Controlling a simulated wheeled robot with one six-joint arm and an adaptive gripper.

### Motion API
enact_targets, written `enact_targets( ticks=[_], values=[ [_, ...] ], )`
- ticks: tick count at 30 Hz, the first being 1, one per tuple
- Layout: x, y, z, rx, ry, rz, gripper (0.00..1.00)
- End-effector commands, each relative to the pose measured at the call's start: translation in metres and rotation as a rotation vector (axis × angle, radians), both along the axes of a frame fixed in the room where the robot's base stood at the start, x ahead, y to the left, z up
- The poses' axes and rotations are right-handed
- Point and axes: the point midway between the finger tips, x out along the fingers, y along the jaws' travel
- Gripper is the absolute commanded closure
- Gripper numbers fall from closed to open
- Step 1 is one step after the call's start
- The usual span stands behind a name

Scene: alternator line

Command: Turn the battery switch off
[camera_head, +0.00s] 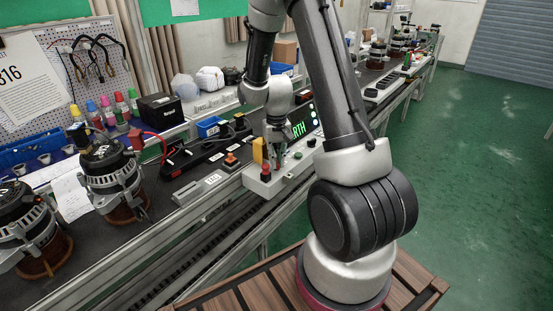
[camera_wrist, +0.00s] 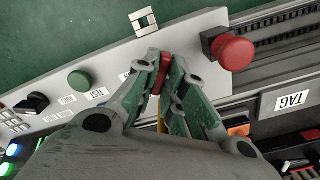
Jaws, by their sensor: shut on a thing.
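A light grey control box (camera_head: 258,187) stands at the bench's front edge; its panel (camera_wrist: 120,62) also fills the upper wrist view. My gripper (camera_wrist: 160,62) is shut on a small red switch handle (camera_wrist: 163,74) on this panel. The fingertips hide much of the handle, and I cannot read its position or any label beside it. In the head view my gripper (camera_head: 279,166) is over the box, and the handle is too small to make out.
A red mushroom button (camera_wrist: 235,52) is close to the fingers. A green button (camera_wrist: 80,81) and a black knob (camera_wrist: 34,103) are farther left. A yellow piece (camera_head: 257,150) stands behind the box. Alternators (camera_head: 112,178) are at the left.

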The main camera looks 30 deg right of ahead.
Motion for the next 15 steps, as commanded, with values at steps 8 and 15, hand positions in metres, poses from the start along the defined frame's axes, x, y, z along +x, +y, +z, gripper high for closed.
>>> enact_targets(
  ticks=[8,15],
  values=[
    [0.0004,0.0,0.0003,0.0,-0.001,0.258,1.0],
    [0.0004,0.0,0.0004,0.0,-0.001,0.449,1.0]
  ],
)
